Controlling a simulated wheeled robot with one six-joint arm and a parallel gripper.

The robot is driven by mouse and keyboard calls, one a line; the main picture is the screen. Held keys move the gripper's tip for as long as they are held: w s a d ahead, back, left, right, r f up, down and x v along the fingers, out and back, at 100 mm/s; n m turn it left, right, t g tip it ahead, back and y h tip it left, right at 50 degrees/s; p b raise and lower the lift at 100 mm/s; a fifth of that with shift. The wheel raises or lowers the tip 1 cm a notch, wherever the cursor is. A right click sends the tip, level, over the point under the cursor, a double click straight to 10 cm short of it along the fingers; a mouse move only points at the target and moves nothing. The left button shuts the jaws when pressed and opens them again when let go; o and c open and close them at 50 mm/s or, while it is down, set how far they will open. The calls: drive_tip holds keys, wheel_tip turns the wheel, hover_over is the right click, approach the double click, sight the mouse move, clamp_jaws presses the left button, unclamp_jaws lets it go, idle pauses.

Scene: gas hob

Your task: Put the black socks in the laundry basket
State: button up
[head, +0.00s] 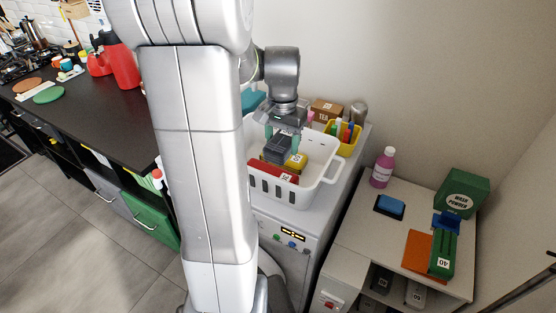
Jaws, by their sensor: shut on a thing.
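The white laundry basket (318,192) stands on top of a white appliance, right of my arm. My gripper (283,138) points down inside the basket's opening, its teal fingertips apart around a dark bundle. The gripper is shut on this bundle, which looks like the black socks (277,151), dark grey to black and folded. The socks are within the basket's walls, just above or against a yellow item (297,161) and a red item (272,171) in it. I cannot tell if they rest on these. My arm hides the basket's left edge.
Behind the basket are a brown tea box (326,108), a metal canister (358,112) and a yellow tub (347,137). A side table at right holds a pink bottle (382,167), a blue item (390,206) and green boxes (462,190). A dark counter (95,115) runs left.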

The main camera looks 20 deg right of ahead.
sight(282, 139)
wheel_tip(282, 139, down, 7)
drive_tip(key=shift+r, duration=0.15)
idle(0.4)
drive_tip(key=shift+f+b, duration=0.3)
drive_tip(key=shift+f, duration=0.15)
drive_tip(key=o, duration=1)
drive_tip(key=shift+r+p, duration=0.45)
drive_tip(key=shift+r, duration=0.1)
wheel_tip(282, 139, up, 12)
drive_tip(key=shift+f, duration=0.1)
